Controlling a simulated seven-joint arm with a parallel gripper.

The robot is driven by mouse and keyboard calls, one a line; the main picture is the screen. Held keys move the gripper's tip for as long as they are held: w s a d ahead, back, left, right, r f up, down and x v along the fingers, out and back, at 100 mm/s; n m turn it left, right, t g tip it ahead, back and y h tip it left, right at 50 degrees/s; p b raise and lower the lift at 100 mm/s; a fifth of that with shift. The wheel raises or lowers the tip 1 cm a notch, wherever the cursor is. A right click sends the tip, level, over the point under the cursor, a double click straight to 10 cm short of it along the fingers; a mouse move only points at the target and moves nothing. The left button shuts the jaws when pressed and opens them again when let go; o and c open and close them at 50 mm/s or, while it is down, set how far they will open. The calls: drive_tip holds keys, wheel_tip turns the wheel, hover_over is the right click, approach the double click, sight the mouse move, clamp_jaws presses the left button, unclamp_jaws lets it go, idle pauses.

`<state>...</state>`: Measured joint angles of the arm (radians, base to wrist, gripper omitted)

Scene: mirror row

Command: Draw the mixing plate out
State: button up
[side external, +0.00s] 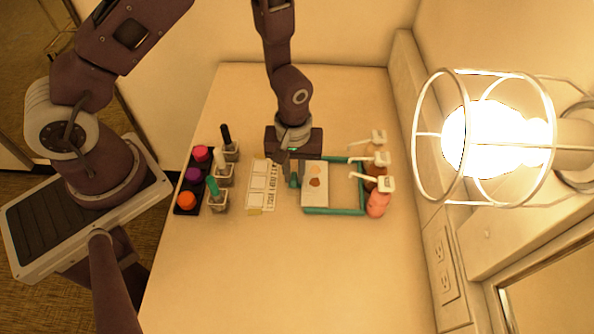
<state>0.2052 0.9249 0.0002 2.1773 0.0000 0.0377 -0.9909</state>
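The mixing plate (315,197) is a small pale slab with brown and tan smears on it. It lies over the left part of a teal rectangular frame (334,211), and the right part of the frame shows bare table inside. My gripper (293,178) points down at the plate's left edge. A small teal piece shows at its fingertips; I cannot tell whether it belongs to the frame or the plate. The fingers are small and dark, so I cannot tell if they are open, shut or touching the plate.
Several pump bottles (377,203) stand along the frame's right side. A marked card strip (260,187) lies left of my gripper. The table front (290,275) is clear. A caged lamp (497,137) glows at right.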

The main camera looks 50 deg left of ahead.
drive_tip(key=shift+o, duration=1.4)
wheel_tip(320, 180, up, 7)
wheel_tip(320, 180, up, 6)
drive_tip(key=m, duration=0.1)
wheel_tip(320, 180, up, 10)
drive_tip(key=m+t, duration=0.2)
drive_tip(key=m, duration=0.1)
hover_over(294, 176)
drive_tip(key=s+a, duration=0.2)
drive_tip(key=a, duration=0.1)
drive_tip(key=s+a+r+m+t, duration=0.3)
drive_tip(key=s+r+m, duration=0.2)
drive_tip(key=s+r, duration=0.5)
drive_tip(key=s, duration=0.4)
drive_tip(key=shift+a+r+t, duration=0.2)
drive_tip(key=shift+r+t, duration=0.1)
